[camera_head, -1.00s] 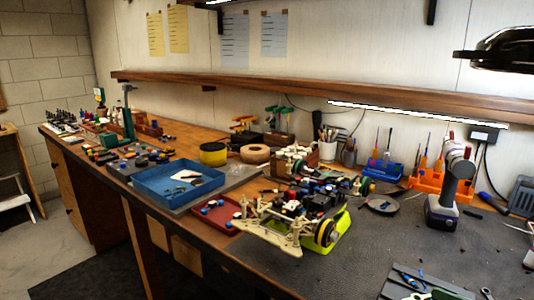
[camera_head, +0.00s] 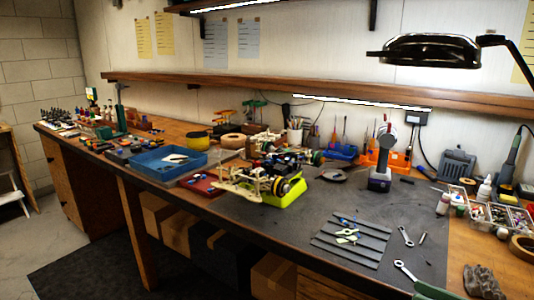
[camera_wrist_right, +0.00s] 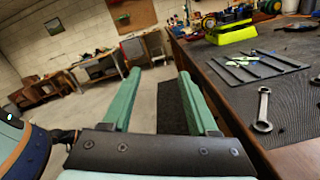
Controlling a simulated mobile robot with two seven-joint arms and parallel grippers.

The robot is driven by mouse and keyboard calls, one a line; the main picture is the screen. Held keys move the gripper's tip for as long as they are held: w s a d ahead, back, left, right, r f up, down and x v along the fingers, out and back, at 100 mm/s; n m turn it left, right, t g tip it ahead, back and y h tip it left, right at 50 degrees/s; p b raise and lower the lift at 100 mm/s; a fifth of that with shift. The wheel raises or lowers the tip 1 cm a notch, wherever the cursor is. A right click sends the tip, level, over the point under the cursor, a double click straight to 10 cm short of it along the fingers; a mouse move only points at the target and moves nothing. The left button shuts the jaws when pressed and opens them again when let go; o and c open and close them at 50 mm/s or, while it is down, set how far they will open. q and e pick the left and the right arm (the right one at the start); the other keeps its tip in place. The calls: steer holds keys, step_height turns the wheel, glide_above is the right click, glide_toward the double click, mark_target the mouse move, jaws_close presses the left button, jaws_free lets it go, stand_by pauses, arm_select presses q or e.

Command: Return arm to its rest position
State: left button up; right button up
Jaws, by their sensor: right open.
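My right gripper (camera_wrist_right: 160,76) shows in the right wrist view as two green fingers held apart, with nothing between them. It is beside the front edge of the workbench (camera_wrist_right: 240,120), with floor seen beyond the fingers. In the head view a green piece, which looks like part of my right gripper, shows at the bottom edge. My left gripper is in neither view.
The RC car (camera_head: 270,180) sits on a yellow-green stand (camera_head: 287,193) on the bench. A grooved dark tray (camera_head: 352,240) and wrenches (camera_head: 405,236) lie near the front edge. A lamp (camera_head: 430,50) hangs at upper right.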

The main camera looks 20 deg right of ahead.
steer(key=w+f+m+t+h+p, duration=0.25)
steer(key=f+m+h, duration=0.25)
steer(key=m, duration=0.8)
steer(key=w+f+m+t+h+p, duration=0.1)
steer(key=w+f+m+h+p, duration=0.35)
steer(key=m, duration=0.85)
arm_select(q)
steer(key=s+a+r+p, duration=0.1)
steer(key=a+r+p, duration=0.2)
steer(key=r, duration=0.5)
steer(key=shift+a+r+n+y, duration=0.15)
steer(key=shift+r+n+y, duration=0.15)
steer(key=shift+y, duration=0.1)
arm_select(e)
steer(key=s+a+f+m+g, duration=0.4)
steer(key=s+a+f+m, duration=0.1)
steer(key=a+f, duration=0.3)
steer(key=s+a+f+m+g, duration=0.5)
steer(key=a+f+m, duration=0.1)
steer(key=a+f, duration=0.3)
steer(key=shift+s+a+f, duration=0.3)
steer(key=shift+a, duration=0.15)
